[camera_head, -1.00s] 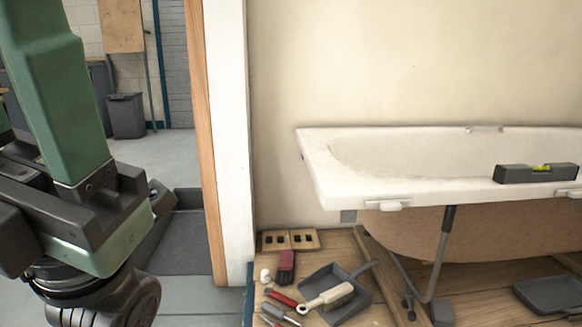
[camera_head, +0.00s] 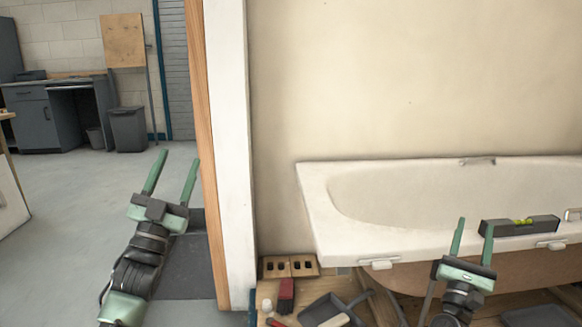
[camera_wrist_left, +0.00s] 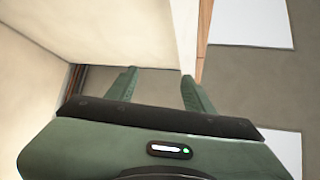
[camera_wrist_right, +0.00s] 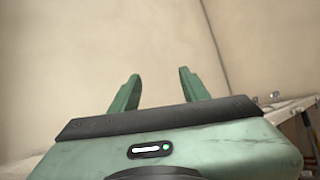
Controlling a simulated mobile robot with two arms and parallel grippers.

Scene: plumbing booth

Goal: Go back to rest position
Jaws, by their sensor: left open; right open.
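My left gripper (camera_head: 172,178) is open and empty in the head view, fingers pointing up and away, to the left of the wooden door post. Its two green fingers also show apart in the left wrist view (camera_wrist_left: 158,82). My right gripper (camera_head: 473,240) is open and empty in front of the white bathtub's near rim, at the lower right. Its fingers show apart in the right wrist view (camera_wrist_right: 156,85), with plain wall beyond. The black spirit level (camera_head: 520,226) lies on the tub rim, just behind and right of the right gripper's fingers.
The bathtub (camera_head: 345,220) stands against the beige wall. A white and wooden post (camera_head: 228,150) stands between the arms. Open grey floor (camera_head: 70,210) lies left.

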